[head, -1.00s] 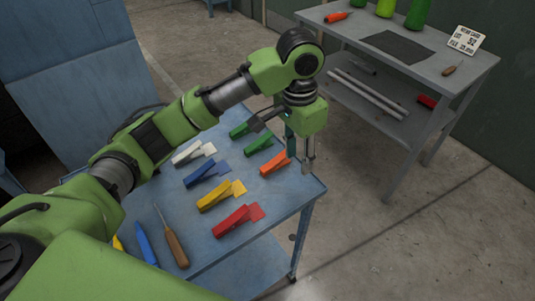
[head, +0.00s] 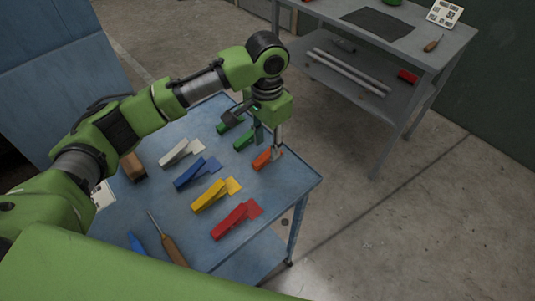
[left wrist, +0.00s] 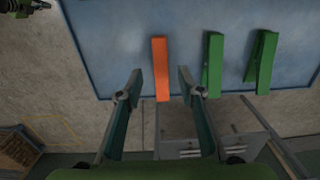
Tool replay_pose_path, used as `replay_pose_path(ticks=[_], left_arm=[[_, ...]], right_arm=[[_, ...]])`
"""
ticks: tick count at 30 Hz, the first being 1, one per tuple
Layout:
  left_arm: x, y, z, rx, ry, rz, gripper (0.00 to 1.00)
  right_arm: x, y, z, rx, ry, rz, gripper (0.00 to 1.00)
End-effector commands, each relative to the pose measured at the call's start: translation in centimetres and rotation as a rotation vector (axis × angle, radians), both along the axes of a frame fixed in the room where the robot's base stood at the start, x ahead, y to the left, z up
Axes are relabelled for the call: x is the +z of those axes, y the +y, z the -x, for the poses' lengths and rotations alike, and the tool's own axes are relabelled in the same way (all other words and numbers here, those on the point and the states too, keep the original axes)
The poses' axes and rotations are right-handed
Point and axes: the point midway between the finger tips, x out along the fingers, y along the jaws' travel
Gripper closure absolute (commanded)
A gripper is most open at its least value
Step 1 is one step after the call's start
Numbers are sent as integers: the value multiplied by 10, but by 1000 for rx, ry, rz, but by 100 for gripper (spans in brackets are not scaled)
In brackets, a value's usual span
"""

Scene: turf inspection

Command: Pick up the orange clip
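The orange clip (head: 262,159) lies on the blue table near its far right edge, partly hidden by my left gripper in the head view. My left gripper (head: 267,143) points down at it. In the left wrist view the orange clip (left wrist: 160,60) shows between the two open fingers of the gripper (left wrist: 160,74), with a gap on each side. Whether the fingertips are down at the clip's height is hard to tell. My right gripper is not in view.
Green clips (head: 243,141) lie close beside the orange one. White (head: 176,153), blue (head: 190,174), yellow (head: 209,196) and red (head: 231,219) clips lie in a row nearer. A wood-handled tool (head: 173,250) lies at the front. A grey bench (head: 440,55) stands behind.

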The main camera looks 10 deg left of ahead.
Motion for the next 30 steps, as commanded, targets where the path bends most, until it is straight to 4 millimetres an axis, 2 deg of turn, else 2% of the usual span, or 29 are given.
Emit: replay_pose_path(ticks=[3,7,16,17,20,21,30], left_arm=[[-18,0,-3,1,3,-2,65],[-35,0,-3,0,2,-2,65],[-41,0,-4,0,-1,-1,65],[-41,0,-4,0,-1,-1,70],[-41,0,-4,0,-1,-1,96],[-41,0,-4,0,-1,-1,99],[-41,0,-4,0,-1,0,100]], right_arm=[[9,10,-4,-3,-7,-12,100],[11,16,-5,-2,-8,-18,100],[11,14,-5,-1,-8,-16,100],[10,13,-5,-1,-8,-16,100],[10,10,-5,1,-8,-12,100],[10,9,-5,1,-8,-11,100],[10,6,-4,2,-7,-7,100]])
